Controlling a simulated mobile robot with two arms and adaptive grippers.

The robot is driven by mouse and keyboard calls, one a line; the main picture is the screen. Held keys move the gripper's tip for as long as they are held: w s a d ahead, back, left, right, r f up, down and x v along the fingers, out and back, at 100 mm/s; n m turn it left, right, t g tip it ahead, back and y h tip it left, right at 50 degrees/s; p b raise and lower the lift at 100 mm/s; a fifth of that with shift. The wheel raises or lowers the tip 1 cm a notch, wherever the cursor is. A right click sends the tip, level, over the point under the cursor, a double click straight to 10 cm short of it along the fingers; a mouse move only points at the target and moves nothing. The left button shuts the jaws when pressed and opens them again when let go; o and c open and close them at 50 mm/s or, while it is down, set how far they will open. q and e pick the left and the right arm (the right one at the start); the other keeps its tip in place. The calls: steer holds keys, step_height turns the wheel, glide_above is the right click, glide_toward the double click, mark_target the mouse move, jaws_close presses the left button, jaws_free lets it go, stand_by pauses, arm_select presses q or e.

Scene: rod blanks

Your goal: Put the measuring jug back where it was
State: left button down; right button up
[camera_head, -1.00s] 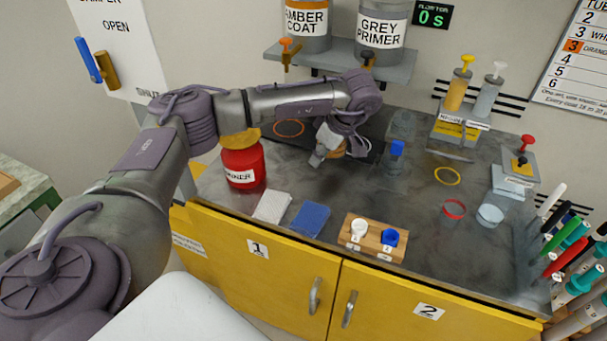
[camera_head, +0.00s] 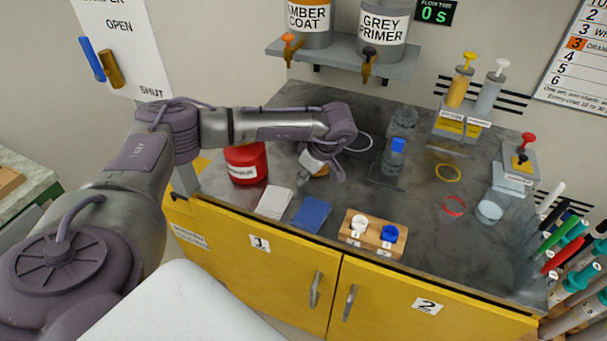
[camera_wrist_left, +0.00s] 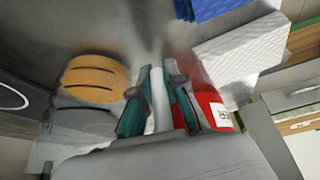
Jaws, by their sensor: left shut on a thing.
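My left gripper (camera_head: 311,166) is over the worktop behind the white and blue cloths. In the left wrist view its fingers (camera_wrist_left: 158,95) are shut on a pale upright bar, which looks like the handle of the measuring jug (camera_wrist_left: 93,78). The jug shows there as an orange rounded body with dark marks, left of the fingers. In the head view only a small orange part of the jug (camera_head: 322,172) shows beneath my wrist. Whether it touches the worktop cannot be told. My right gripper is not in view.
A red can (camera_head: 246,165) stands close left of the gripper. White (camera_head: 274,203) and blue (camera_head: 311,214) cloths lie in front. A white ring (camera_head: 358,142) lies behind right. A blue-capped bottle (camera_head: 394,158) stands right. Yellow (camera_head: 447,173) and red (camera_head: 453,206) rings mark otherwise open worktop.

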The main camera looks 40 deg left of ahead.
arm_select(q)
steer(key=c, duration=1.2)
jaws_free()
steer(key=shift+r, duration=0.15)
steer(key=shift+w+d+r, duration=0.1)
steer(key=shift+d+r, duration=0.05)
steer(key=shift+r, duration=0.05)
steer(key=b+v, duration=0.1)
steer(key=v, duration=1)
steer(key=shift+r, duration=0.25)
